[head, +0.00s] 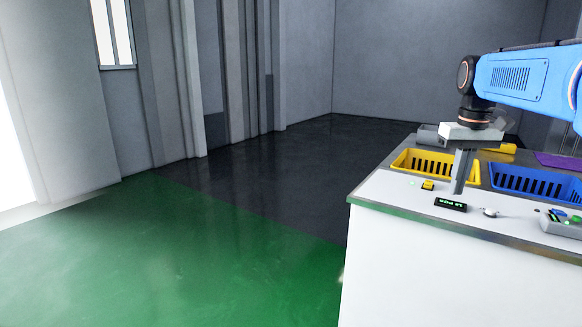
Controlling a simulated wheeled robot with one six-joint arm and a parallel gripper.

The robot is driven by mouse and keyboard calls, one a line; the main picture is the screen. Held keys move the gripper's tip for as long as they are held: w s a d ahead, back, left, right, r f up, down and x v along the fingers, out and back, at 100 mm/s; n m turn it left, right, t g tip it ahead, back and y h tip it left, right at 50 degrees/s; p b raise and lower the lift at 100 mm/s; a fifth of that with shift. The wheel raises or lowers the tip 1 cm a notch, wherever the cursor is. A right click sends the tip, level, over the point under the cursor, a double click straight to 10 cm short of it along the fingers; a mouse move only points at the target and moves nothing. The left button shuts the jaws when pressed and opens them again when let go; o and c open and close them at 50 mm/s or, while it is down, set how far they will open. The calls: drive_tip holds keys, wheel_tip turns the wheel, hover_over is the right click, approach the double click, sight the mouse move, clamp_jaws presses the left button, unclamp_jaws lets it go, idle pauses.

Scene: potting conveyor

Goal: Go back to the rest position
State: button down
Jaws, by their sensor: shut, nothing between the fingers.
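My gripper (460,180) hangs from the end of my blue arm at the right of the head view. It points straight down, and its fingers are together with nothing seen between them. The fingertips are in front of the yellow basket (408,163), above the white counter (400,200) or close to its top; the exact height cannot be told.
A blue basket (536,182) stands right of the yellow one. A small yellow piece (428,185), a dark display (451,204), a round knob-like part (490,212) and a grey tray (560,223) line the counter's front. The green floor (200,260) at left is clear.

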drive_tip(key=s+a+f+t, duration=0.2)
drive_tip(key=s+a+f, duration=0.4)
drive_tip(key=s+f, duration=0.4)
drive_tip(key=s+a+f+t, duration=0.2)
drive_tip(key=s+a+f, duration=0.4)
drive_tip(key=s+f, duration=0.4)
drive_tip(key=s, duration=0.5)
drive_tip(key=shift+s+f+n, duration=0.2)
drive_tip(key=shift+s+n, duration=0.05)
drive_tip(key=shift+n, duration=0.05)
drive_tip(key=shift+r, duration=0.15)
